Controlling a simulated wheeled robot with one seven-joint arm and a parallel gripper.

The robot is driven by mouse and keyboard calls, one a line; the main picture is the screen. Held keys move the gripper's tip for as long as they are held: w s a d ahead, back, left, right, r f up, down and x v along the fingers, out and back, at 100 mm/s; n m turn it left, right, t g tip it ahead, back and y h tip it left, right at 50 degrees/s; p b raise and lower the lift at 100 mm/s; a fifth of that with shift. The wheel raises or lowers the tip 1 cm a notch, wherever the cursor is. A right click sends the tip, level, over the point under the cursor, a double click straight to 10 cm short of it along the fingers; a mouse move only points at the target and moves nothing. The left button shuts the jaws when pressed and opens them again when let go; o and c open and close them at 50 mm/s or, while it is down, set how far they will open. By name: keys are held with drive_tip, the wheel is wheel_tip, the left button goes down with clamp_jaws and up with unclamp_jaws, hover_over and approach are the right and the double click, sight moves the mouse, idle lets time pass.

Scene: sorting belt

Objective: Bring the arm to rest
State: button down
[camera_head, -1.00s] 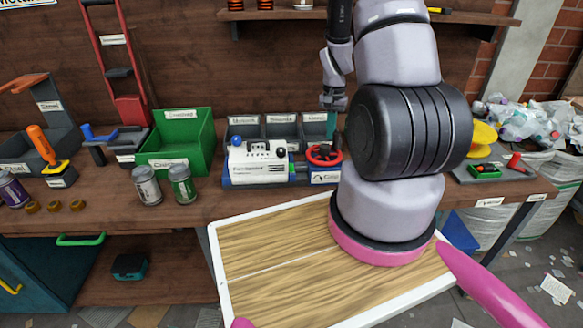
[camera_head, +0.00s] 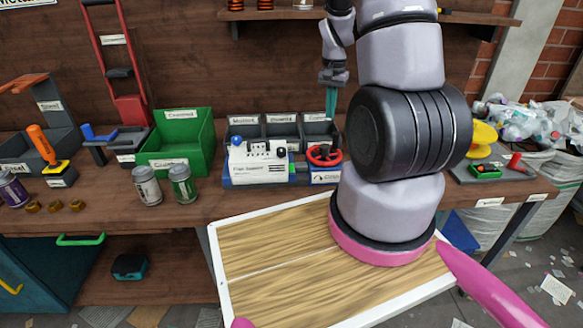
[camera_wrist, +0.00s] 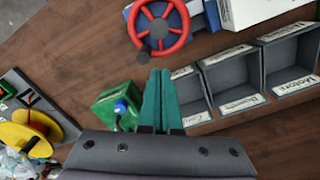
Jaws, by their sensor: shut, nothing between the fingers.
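My gripper (camera_head: 331,103) is at the upper middle of the head view, pointing down above the right end of the grey bins. Its teal fingers are together with nothing between them. The wrist view shows the shut fingers (camera_wrist: 159,97) over the bench, between a green box (camera_wrist: 118,103) and the grey bins (camera_wrist: 237,78). My arm rises from its pink-ringed base and bends at the top; part of it runs out of the head view.
A white machine (camera_head: 258,160) and a red wheel (camera_head: 324,155) stand in front of the bins. A green crate (camera_head: 178,146) and two cans (camera_head: 147,185) are left. A shelf (camera_head: 400,14) hangs on the wall behind. A yellow dish (camera_head: 484,137) is right.

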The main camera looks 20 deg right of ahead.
drive_tip(key=shift+r, duration=0.75)
drive_tip(key=s+a+r+n+t, duration=0.1)
drive_tip(key=s+a+r, duration=0.15)
drive_tip(key=r, duration=0.45)
drive_tip(key=s+a+r+t+y, duration=0.1)
drive_tip(key=a+r+t, duration=0.1)
drive_tip(key=a+r, duration=0.3)
drive_tip(key=s+a+r+n+t, duration=0.1)
drive_tip(key=s+a+r, duration=0.1)
drive_tip(key=r, duration=0.6)
drive_tip(key=s+a+r+n+t, duration=0.1)
drive_tip(key=s+a+r, duration=0.2)
drive_tip(key=s+r, duration=0.2)
drive_tip(key=s+a+r+n+t+y, duration=0.1)
drive_tip(key=s+a+r, duration=0.3)
drive_tip(key=s, duration=0.4)
drive_tip(key=shift+a+r+n+t, duration=0.15)
drive_tip(key=shift+r+n+t, duration=0.35)
drive_tip(key=shift+r+t, duration=0.1)
drive_tip(key=shift+w, duration=0.1)
